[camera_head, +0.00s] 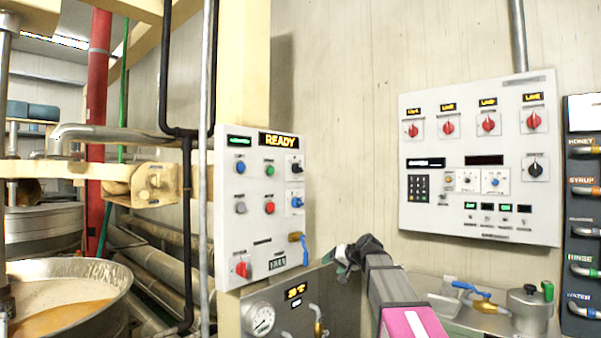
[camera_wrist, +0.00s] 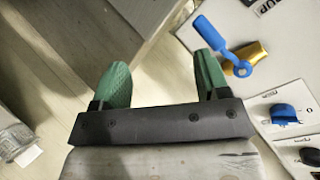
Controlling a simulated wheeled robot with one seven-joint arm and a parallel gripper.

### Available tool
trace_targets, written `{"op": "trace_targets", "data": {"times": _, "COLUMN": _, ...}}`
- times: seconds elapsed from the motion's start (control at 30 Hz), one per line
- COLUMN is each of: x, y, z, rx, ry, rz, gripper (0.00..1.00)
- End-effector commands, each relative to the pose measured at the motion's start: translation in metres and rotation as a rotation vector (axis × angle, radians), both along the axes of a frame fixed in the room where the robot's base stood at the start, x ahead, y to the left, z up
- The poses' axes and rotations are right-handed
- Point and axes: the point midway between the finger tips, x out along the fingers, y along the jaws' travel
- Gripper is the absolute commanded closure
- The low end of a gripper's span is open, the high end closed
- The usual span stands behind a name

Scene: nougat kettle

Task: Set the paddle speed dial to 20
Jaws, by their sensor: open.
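The left control panel (camera_head: 257,225) is white with a lit READY display. It carries a black dial (camera_head: 297,168), a blue dial (camera_head: 297,202) and a red dial (camera_head: 242,269). Their labels are too small to read, so I cannot tell which is the paddle speed dial. My gripper (camera_head: 343,262) is open and empty, right of this panel's lower right edge. In the wrist view its green fingers (camera_wrist: 160,72) are spread apart, with nothing between them. A blue knob (camera_wrist: 284,113) shows at right there, apart from the fingers.
A blue-handled brass valve (camera_wrist: 240,62) lies close to the right finger in the wrist view. A second panel (camera_head: 480,215) with several red dials hangs on the right wall. A gauge (camera_head: 260,318) sits below the left panel. A kettle (camera_head: 70,290) stands at left.

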Motion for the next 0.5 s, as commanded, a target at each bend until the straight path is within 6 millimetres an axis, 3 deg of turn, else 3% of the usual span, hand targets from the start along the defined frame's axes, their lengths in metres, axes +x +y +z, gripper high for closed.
{"op": "trace_targets", "data": {"times": 0.03, "x": 0.009, "y": 0.004, "z": 0.029, "rx": 0.029, "ry": -0.035, "rz": 0.007, "gripper": 0.31}}
{"op": "trace_targets", "data": {"times": 0.2, "x": 0.019, "y": 0.018, "z": 0.119, "rx": 0.133, "ry": -0.144, "rz": 0.034, "gripper": 0.31}}
{"op": "trace_targets", "data": {"times": 0.5, "x": 0.014, "y": 0.036, "z": 0.276, "rx": 0.305, "ry": -0.324, "rz": 0.089, "gripper": 0.31}}
